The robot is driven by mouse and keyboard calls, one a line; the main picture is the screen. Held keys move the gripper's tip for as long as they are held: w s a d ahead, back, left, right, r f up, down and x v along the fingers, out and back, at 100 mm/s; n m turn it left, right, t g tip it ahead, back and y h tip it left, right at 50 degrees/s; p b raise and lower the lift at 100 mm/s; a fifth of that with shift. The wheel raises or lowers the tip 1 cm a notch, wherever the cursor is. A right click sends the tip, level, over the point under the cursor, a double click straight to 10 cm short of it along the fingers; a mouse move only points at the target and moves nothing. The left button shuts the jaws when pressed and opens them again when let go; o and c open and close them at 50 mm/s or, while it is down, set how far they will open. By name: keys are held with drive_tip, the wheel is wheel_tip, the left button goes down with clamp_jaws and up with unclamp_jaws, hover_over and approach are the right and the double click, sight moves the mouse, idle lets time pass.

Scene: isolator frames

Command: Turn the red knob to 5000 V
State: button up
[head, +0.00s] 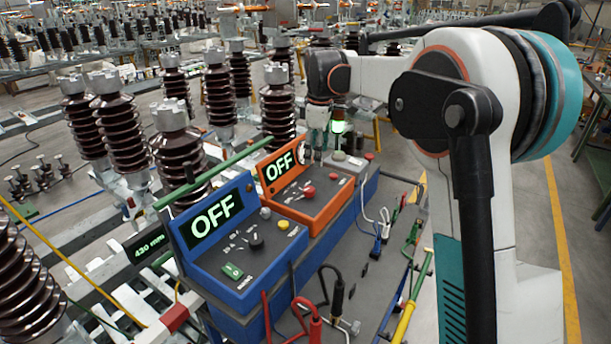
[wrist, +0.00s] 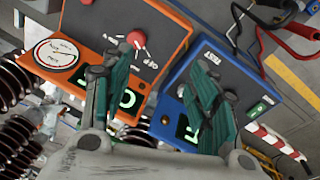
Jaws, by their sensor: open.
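The orange box (head: 318,215) stands on the bench behind the blue box, and its screen (head: 279,168) reads OFF. The red knob (head: 308,191) sits on its dark top panel. In the wrist view the red knob (wrist: 136,39) has white marks around it, too small to read. A round dial gauge (wrist: 57,55) is at the left of the orange box there. My gripper (head: 318,148) hangs above the far part of the orange box. In the wrist view my gripper (wrist: 161,62) has its two green fingers spread and empty, with the knob beyond the left finger, apart from it.
The blue box (head: 235,285) in front also reads OFF and has a black knob (head: 256,241). Black and red leads (head: 315,320) lie at the bench's near side. Brown ribbed insulators (head: 122,135) crowd the left.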

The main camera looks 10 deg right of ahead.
sight(309, 189)
drive_tip(key=w+f+n+g+p, duration=0.2)
drive_tip(key=w+f+n+p, duration=0.25)
drive_tip(key=w, duration=0.45)
wheel_tip(309, 189, down, 14)
drive_tip(key=shift+s, duration=0.1)
idle(0.3)
